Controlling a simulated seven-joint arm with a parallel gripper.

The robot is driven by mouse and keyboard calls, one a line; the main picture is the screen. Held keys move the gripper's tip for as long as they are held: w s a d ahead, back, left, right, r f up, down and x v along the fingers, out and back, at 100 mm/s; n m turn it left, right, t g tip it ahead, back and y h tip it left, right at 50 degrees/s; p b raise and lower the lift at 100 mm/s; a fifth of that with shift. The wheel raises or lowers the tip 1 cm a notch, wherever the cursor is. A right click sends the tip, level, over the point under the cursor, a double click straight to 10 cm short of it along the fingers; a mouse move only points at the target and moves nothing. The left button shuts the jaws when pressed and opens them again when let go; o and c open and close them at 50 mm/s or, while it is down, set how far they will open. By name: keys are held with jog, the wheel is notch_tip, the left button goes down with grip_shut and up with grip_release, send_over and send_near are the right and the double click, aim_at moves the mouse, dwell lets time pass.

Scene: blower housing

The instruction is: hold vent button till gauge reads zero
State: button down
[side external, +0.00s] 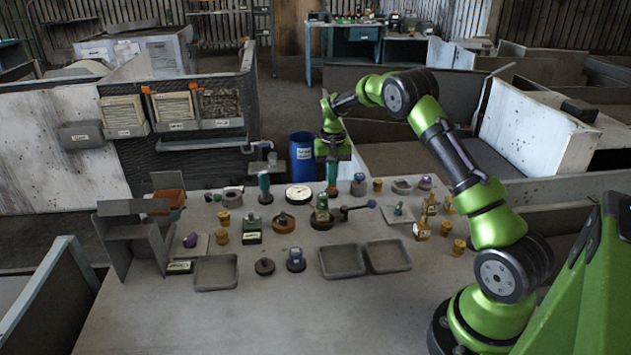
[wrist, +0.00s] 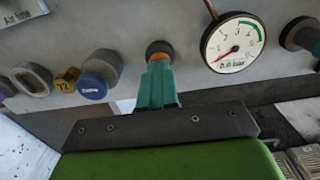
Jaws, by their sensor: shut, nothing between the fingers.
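My gripper (wrist: 158,72) has its two teal fingers together, with nothing between them. In the wrist view its tips are at a small orange cap in a dark round collar (wrist: 159,46), which looks like the vent button. The tips appear to touch it; they hide most of the cap, so I cannot tell how far it is pressed. The round white gauge (wrist: 233,42) is just right of it. Its red needle lies at the low end and its display reads 0.0 bar. In the side view the gauge (side external: 299,194) stands left of my gripper (side external: 332,185).
A blue-topped grey cylinder (wrist: 97,75) and a yellow piece (wrist: 67,80) stand close beside my fingers. The bench front is clear.

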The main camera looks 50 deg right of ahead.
jog(key=shift+r, duration=3)
jog(key=shift+s+a+f, duration=0.25)
jog(key=shift+s+f, duration=0.3)
jog(key=shift+f, duration=0.2)
jog(key=s+a+r+n+t, duration=0.1)
jog(key=s+a+r+t, duration=0.1)
jog(key=s+a+r, duration=0.3)
jog(key=s+a+r+n+t+y, duration=0.1)
jog(key=s+a+r, duration=0.4)
jog(key=s+a, duration=0.5)
jog(key=s+a+r+n+t+y, duration=0.1)
jog(key=s+a+r+n+t, duration=0.2)
jog(key=s+a+r, duration=0.3)
jog(key=s+a+t, duration=0.1)
jog(key=s+a, duration=0.1)
jog(key=a, duration=0.3)
jog(key=shift+s+a, duration=0.25)
jog(key=shift+s, duration=0.1)
